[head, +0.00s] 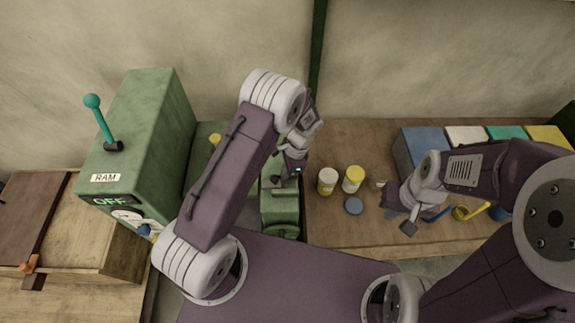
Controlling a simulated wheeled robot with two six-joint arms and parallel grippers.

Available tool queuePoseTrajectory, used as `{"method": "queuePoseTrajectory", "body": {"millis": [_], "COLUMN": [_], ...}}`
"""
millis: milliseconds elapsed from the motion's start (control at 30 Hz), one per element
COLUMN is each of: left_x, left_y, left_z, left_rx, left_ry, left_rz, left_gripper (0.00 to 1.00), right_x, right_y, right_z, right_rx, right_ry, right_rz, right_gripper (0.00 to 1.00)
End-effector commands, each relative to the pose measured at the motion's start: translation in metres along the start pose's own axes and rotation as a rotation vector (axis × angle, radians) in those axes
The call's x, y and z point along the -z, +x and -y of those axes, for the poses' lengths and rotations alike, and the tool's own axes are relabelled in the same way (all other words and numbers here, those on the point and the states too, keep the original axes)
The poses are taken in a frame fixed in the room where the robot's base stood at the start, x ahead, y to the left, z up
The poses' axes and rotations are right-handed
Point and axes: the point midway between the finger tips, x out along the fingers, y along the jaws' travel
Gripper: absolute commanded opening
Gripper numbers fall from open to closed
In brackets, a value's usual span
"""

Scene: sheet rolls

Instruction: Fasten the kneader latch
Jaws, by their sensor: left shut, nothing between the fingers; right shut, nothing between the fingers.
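The kneader appears to be the tall green machine (150,120) at the left, with a teal-knobbed lever (98,115), a RAM label and a display reading OFF. A lower green part with a dark handle (280,205) stands to its right, partly behind my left arm. I cannot make out the latch clearly; my arm hides much of the machine's right side. My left gripper (279,181) is shut and empty, over or close to the lower green part; contact cannot be told. My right gripper (411,226) is shut and empty above the bench's right part.
Two yellow-and-white jars (327,182) (353,179) and a blue-grey round lid (354,206) are on the wooden bench (335,135). A yellow scoop (470,211) lies near my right gripper. A wooden box (80,235) stands at the left.

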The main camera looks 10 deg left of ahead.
Motion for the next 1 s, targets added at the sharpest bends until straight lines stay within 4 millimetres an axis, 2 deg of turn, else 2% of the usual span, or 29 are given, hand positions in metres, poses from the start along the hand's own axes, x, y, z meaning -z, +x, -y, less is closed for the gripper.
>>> {"method": "queuePoseTrajectory", "body": {"millis": [367, 633, 1000], "left_x": [-0.001, -0.039, -0.045], "left_y": [0.003, 0.012, 0.014], "left_z": [0.001, 0.009, 0.009], "left_rx": [0.000, -0.001, -0.002], "left_ry": [-0.002, -0.004, -0.001], "left_rz": [0.000, 0.001, 0.003], "left_gripper": [0.00, 0.00, 0.00], "right_x": [0.000, 0.000, 0.000], "right_y": [-0.001, -0.001, -0.001], "right_z": [0.000, 0.000, 0.000], "right_rx": [0.000, 0.000, 0.000], "right_ry": [0.000, 0.000, 0.000], "right_rz": [0.000, 0.000, 0.000], "right_gripper": [0.00, 0.00, 0.00]}}
